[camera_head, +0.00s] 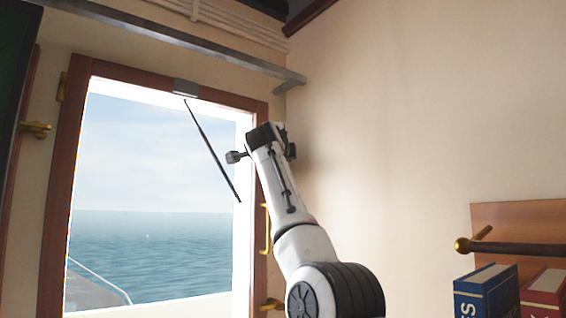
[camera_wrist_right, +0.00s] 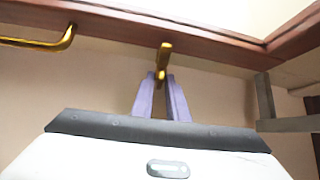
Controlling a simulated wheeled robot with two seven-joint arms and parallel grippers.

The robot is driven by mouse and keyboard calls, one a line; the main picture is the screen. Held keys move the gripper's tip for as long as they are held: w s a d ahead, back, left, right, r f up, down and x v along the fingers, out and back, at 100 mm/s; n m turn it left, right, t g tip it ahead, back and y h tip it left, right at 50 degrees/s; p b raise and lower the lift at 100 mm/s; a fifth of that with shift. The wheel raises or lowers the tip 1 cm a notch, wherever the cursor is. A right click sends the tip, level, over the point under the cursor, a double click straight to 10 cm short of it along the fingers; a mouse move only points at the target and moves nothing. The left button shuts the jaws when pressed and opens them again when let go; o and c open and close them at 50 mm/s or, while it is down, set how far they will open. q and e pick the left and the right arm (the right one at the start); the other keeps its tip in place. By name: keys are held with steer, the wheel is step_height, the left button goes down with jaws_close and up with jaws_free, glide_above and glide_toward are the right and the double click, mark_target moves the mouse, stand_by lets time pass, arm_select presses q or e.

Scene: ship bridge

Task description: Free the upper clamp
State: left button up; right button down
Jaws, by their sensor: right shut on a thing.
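The upper clamp (camera_wrist_right: 164,58) is a small brass lever on the reddish wooden frame, seen in the right wrist view. My right gripper (camera_wrist_right: 160,80) has its two purple fingers closed around the clamp's near end, and the rest of the lever sticks out beyond the fingertips to the wood. In the head view my right gripper (camera_head: 266,137) is raised to the upper right side of the wooden door frame (camera_head: 58,215). My own wrist hides the clamp and fingertips there. A lower brass clamp (camera_head: 271,304) shows low on the same side. My left gripper is not in view.
A brass handle (camera_head: 265,228) is on the frame's right side, and also in the wrist view (camera_wrist_right: 45,42). A grey rail (camera_head: 180,42) runs above the door. A shelf with books (camera_head: 487,290) and a wooden bar is at right. The wall between is bare.

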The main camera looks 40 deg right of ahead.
steer(key=shift+d+f+n+t+h+b, duration=0.15)
steer(key=shift+n+t+h+b, duration=0.2)
steer(key=shift+n+t, duration=0.45)
steer(key=shift+a+f+n+t+h+b, duration=0.1)
steer(key=shift+f+n+t+h+b, duration=0.15)
steer(key=shift+n+t, duration=0.55)
steer(key=shift+d+f+n+t+h+b, duration=0.1)
steer(key=shift+n+t+h+b, duration=0.25)
steer(key=shift+n, duration=0.85)
steer(key=shift+r, duration=0.1)
steer(key=c, duration=1.7)
jaws_free()
